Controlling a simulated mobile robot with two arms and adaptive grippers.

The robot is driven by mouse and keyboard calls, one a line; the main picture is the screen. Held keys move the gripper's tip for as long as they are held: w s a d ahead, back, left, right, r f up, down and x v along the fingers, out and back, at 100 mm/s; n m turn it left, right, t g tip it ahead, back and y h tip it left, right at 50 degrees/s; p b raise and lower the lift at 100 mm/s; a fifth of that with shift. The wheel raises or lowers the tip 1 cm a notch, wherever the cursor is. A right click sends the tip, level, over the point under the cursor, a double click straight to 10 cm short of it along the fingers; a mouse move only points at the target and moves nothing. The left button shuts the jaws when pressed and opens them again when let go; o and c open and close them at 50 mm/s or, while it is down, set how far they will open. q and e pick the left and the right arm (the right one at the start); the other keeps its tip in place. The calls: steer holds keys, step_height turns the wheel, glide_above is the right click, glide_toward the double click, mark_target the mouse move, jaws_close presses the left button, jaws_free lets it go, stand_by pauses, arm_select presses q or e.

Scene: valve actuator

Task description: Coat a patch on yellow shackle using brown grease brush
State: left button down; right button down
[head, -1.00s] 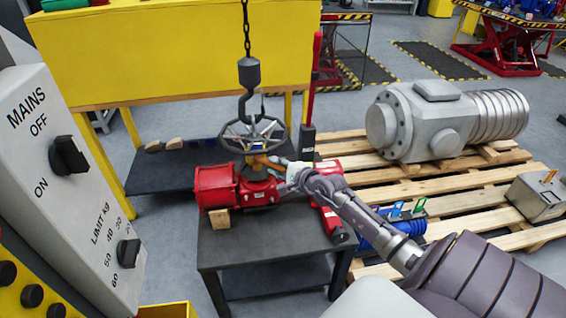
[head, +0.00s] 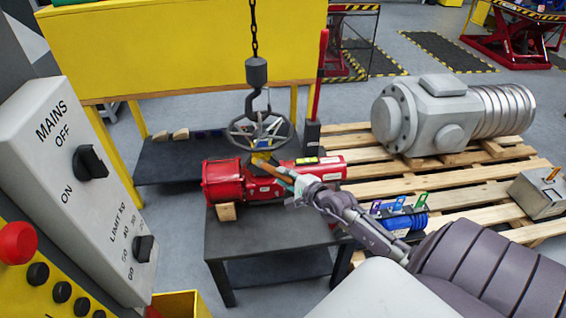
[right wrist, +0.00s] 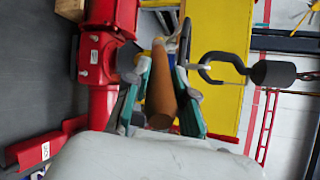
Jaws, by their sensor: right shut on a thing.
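The yellow shackle (head: 262,157) appears as a small yellow piece under the handwheel, below the crane hook, in the head view. My right gripper (head: 298,184) is shut on the brown grease brush (head: 277,172). The brush's tip end points up and left, close to the shackle; I cannot tell whether they touch. In the right wrist view, the brush's brown handle (right wrist: 161,95) lies between the green fingers of my right gripper (right wrist: 165,90). The bristles are hard to make out there. My left gripper is not in view.
The red valve actuator (head: 222,182) lies on a dark table (head: 255,240), with the handwheel (head: 257,132) above it. The crane hook (head: 257,75) hangs from a chain. A control box (head: 75,180) fills the left side. A wooden pallet (head: 440,190) carries grey and blue parts.

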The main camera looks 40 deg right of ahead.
steer(key=shift+s, duration=0.1)
steer(key=shift+s+a, duration=0.1)
steer(key=shift+s+a+p, duration=0.4)
steer(key=shift+s+p, duration=0.05)
steer(key=shift+s, duration=0.15)
steer(key=shift+s+a+p, duration=0.35)
steer(key=shift+s+p, duration=0.1)
steer(key=shift+s, duration=0.15)
